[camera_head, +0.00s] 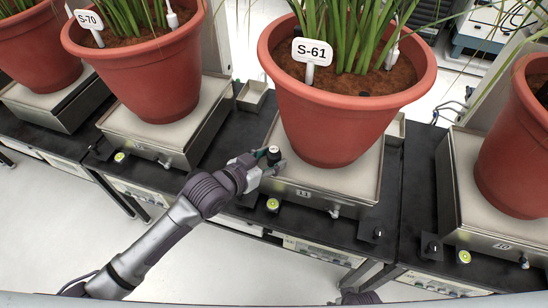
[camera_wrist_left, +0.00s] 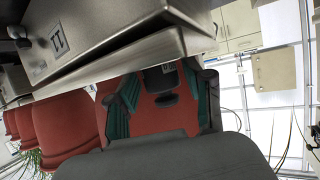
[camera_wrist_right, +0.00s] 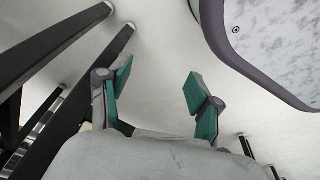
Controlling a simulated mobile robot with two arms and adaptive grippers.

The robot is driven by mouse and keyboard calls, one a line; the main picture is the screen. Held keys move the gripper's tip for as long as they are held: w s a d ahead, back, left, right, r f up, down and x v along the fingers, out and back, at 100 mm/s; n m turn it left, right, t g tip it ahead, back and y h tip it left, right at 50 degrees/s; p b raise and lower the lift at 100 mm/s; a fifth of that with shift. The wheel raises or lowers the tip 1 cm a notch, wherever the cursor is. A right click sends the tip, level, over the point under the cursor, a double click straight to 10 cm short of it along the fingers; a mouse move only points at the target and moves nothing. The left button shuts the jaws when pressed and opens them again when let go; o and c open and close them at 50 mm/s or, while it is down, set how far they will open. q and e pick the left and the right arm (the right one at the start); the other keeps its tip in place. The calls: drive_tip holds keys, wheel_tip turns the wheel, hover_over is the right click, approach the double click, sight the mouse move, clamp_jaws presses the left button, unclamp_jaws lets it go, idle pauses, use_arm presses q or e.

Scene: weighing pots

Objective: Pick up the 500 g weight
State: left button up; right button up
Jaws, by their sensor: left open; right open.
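A small dark object with a knob (camera_head: 273,152), apparently the 500 g weight, is at the front left edge of the scale tray under pot S-61. My left gripper (camera_head: 265,164) is open, with its fingers around this spot. In the left wrist view the dark weight (camera_wrist_left: 166,98) shows between the teal-padded fingers of the left gripper (camera_wrist_left: 160,82), against a red pot. I cannot tell whether the pads touch it. My right gripper (camera_wrist_right: 158,76) is open and empty, above the pale floor. In the head view only a bit of the right arm shows at the bottom edge.
The pot labelled S-61 (camera_head: 335,125) stands on its scale (camera_head: 300,181) close behind the left gripper. Pot S-70 (camera_head: 140,75) and another pot (camera_head: 515,150) stand on neighbouring scales. A small open box (camera_head: 252,96) sits between scales. Dark table legs (camera_wrist_right: 60,95) rise beside the right gripper.

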use_arm(q)
drive_tip(key=shift+x, duration=0.85)
drive_tip(key=shift+c, duration=0.4)
clamp_jaws()
drive_tip(key=shift+r, duration=0.1)
